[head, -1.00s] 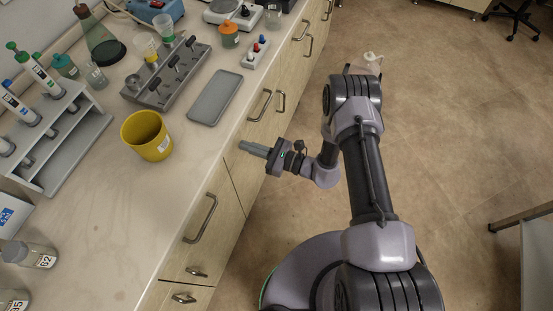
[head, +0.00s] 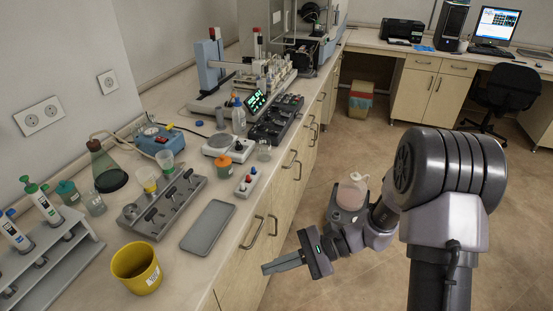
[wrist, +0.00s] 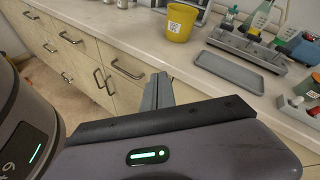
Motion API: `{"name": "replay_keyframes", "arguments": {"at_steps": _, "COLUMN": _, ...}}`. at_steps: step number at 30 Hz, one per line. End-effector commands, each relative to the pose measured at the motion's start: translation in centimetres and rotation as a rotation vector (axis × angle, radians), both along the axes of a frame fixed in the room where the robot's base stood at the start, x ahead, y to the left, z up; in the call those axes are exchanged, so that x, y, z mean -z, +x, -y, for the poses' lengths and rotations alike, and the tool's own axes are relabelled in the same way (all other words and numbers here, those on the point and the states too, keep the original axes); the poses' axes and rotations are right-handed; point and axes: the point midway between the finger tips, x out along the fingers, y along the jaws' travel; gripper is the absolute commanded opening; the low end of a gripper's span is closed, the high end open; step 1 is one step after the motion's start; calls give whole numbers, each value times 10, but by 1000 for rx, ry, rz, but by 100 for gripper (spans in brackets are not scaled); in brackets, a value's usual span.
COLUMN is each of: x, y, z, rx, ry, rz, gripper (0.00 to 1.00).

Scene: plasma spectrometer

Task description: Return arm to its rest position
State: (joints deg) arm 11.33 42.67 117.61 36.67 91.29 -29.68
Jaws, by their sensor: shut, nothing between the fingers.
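My gripper (head: 283,263) shows in the head view beside the bench front, over the floor side and in front of the drawers. Its grey fingers point left toward the bench and are closed with nothing between them. In the wrist view the shut fingers (wrist: 158,92) point at the cabinet fronts and the bench edge. My arm rises at the right of the head view, with its elbow large and close to the camera. The gripper touches nothing that I can see.
The bench (head: 196,268) runs along the left. Near its edge are a yellow cup (head: 136,268), a grey tray (head: 208,226) and a grey rack (head: 165,203). An office chair (head: 510,90) is far right. Open floor lies beyond the arm.

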Motion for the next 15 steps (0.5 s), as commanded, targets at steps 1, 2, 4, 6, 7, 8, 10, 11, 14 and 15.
{"name": "replay_keyframes", "arguments": {"at_steps": 1, "x": -30, "y": -14, "z": 3, "rx": -69, "ry": -91, "rz": 89, "gripper": 0}}
{"name": "replay_keyframes", "arguments": {"at_steps": 2, "x": -44, "y": -24, "z": 6, "rx": -112, "ry": -154, "rz": 142, "gripper": 0}}
{"name": "replay_keyframes", "arguments": {"at_steps": 4, "x": -74, "y": -49, "z": 17, "rx": -193, "ry": -307, "rz": 270, "gripper": 0}}
{"name": "replay_keyframes", "arguments": {"at_steps": 6, "x": -99, "y": -71, "z": 31, "rx": -249, "ry": -465, "rz": 412, "gripper": 0}}
{"name": "replay_keyframes", "arguments": {"at_steps": 7, "x": -108, "y": -80, "z": 38, "rx": -266, "ry": -532, "rz": 475, "gripper": 0}}
{"name": "replay_keyframes", "arguments": {"at_steps": 8, "x": -117, "y": -89, "z": 46, "rx": -279, "ry": -599, "rz": 539, "gripper": 0}}
{"name": "replay_keyframes", "arguments": {"at_steps": 10, "x": -135, "y": -104, "z": 64, "rx": -289, "ry": -744, "rz": 687, "gripper": 0}}
{"name": "replay_keyframes", "arguments": {"at_steps": 11, "x": -142, "y": -110, "z": 71, "rx": -289, "ry": -800, "rz": 746, "gripper": 0}}
{"name": "replay_keyframes", "arguments": {"at_steps": 14, "x": -160, "y": -122, "z": 90, "rx": -270, "ry": -946, "rz": 911, "gripper": 0}}
{"name": "replay_keyframes", "arguments": {"at_steps": 15, "x": -165, "y": -125, "z": 96, "rx": -261, "ry": -986, "rz": 959, "gripper": 0}}
